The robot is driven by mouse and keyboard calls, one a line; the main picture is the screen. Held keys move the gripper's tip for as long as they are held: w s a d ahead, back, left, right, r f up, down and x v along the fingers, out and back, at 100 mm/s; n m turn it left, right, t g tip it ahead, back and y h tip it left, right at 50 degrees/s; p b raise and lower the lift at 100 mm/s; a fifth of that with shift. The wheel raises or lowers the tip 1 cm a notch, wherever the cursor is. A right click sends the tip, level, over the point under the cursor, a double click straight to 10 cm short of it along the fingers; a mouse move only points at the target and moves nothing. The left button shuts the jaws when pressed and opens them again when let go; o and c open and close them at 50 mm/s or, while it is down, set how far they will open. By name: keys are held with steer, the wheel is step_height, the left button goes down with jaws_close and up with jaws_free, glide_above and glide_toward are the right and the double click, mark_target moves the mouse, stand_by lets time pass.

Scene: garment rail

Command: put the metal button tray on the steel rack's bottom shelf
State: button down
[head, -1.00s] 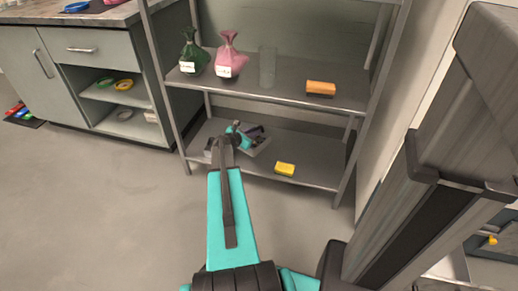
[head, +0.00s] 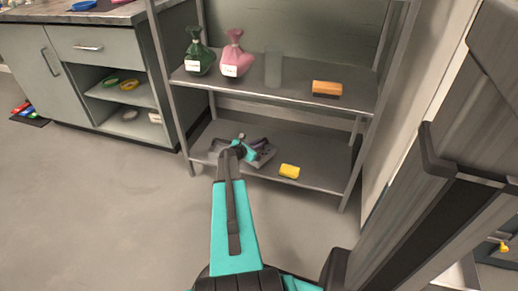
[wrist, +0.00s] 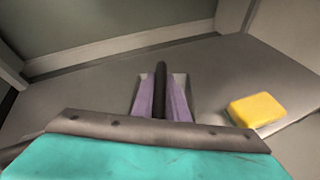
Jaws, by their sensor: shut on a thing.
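The steel rack's bottom shelf (head: 318,174) is a flat grey board low in the head view; it also fills much of the wrist view (wrist: 80,92). My gripper (head: 254,146) reaches in over its left part, below the upper shelf. In the wrist view the purple fingers (wrist: 161,98) are shut on a dark narrow part between them.
A yellow sponge-like block (head: 290,171) lies on the bottom shelf, right of my gripper; it also shows in the wrist view (wrist: 256,109). Rack posts (head: 357,150) bound the opening.

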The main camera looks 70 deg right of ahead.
steer(key=shift+f, duration=0.7)
steer(key=shift+f, duration=0.15)
steer(key=c, duration=1.7)
jaws_free()
steer(key=shift+c, duration=0.2)
steer(key=shift+v, duration=0.9)
steer(key=p+v, duration=0.2)
steer(key=v, duration=0.8)
steer(key=shift+p, duration=0.4)
steer(key=shift+a, duration=0.1)
